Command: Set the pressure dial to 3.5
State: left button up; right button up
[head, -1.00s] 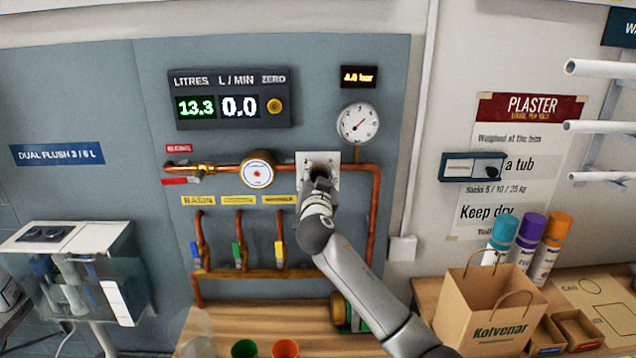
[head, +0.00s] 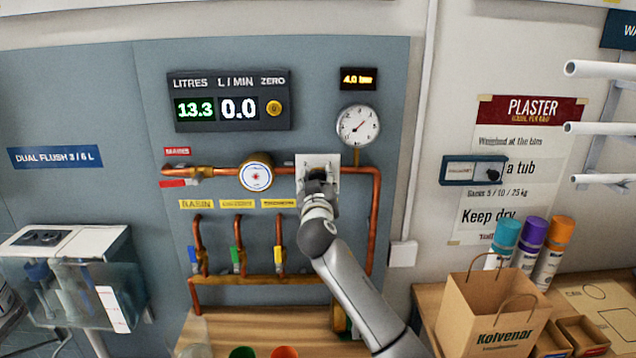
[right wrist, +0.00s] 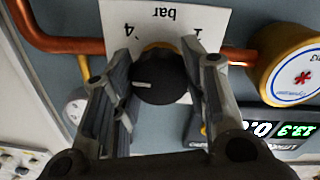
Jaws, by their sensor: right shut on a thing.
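The pressure dial is a black round knob (right wrist: 160,78) with a white pointer line, on a white scale plate (head: 331,160) marked "bar" in the right wrist view. My right gripper (head: 319,176) is at the plate, shut on the knob, with one finger on each side of it in the wrist view. In the head view my gripper hides the knob. The small display (head: 358,78) above reads 4.0 bar. A round needle gauge (head: 358,125) sits just below the display. My left gripper is not in view.
Copper pipe (head: 215,172) runs along the panel on both sides of the plate, with a round water meter (head: 256,172) to the left. Several lever valves hang below. A paper bag (head: 490,310) and spray cans stand on the bench at the right.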

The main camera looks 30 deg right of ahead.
dwell(0.4)
jog(key=o, duration=1.1)
jog(key=shift+c, duration=0.2)
jog(key=v, duration=1.2)
jog(key=shift+f, duration=0.2)
